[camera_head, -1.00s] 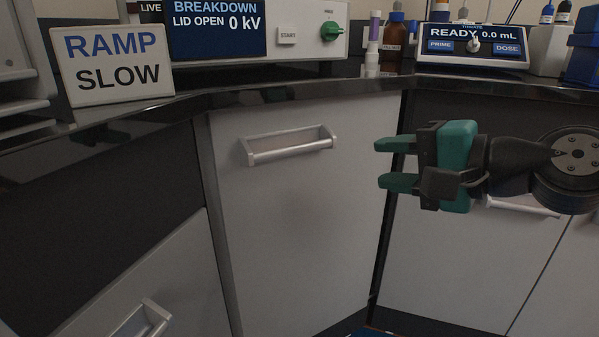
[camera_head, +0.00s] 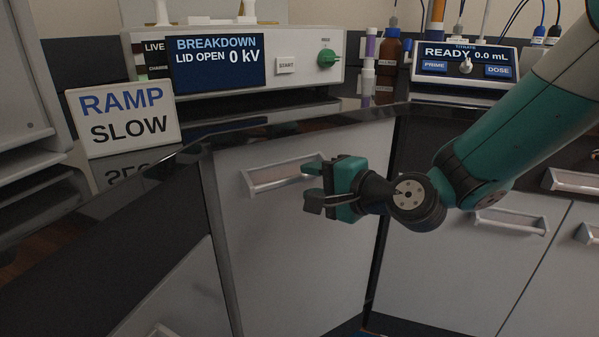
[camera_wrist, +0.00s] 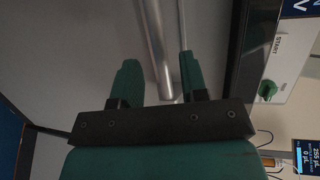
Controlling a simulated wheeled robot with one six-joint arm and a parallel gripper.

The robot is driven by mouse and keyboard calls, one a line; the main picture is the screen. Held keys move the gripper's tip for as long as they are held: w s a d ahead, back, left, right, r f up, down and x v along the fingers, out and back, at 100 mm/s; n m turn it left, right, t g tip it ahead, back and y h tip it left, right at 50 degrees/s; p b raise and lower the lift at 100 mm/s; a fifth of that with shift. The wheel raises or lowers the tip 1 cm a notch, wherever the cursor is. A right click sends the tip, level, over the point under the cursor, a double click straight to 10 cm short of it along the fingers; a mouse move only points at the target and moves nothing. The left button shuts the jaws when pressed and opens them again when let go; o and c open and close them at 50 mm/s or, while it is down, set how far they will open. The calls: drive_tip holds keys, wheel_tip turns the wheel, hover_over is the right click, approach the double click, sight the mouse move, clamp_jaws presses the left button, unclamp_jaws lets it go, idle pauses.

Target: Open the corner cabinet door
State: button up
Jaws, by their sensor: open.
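The corner cabinet door (camera_head: 285,255) is a pale grey panel under the counter's corner, and it looks shut. Its silver bar handle (camera_head: 272,183) lies across the upper part of the door, with its right end partly hidden by my gripper. My gripper (camera_head: 311,184) has green fingers and is open at the right end of the handle. In the wrist view the handle bar (camera_wrist: 155,40) runs between the open fingers of my gripper (camera_wrist: 158,65). I cannot tell whether they touch it.
The dark counter edge (camera_head: 300,130) runs just above the door. On the counter are a RAMP SLOW sign (camera_head: 125,117), a breakdown tester (camera_head: 290,72), brown bottle (camera_head: 388,65) and titrator (camera_head: 465,65). Neighbouring drawers flank the door; the floor before it is mostly out of view.

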sight(301, 179)
drive_tip(key=shift+x, duration=2)
clamp_jaws()
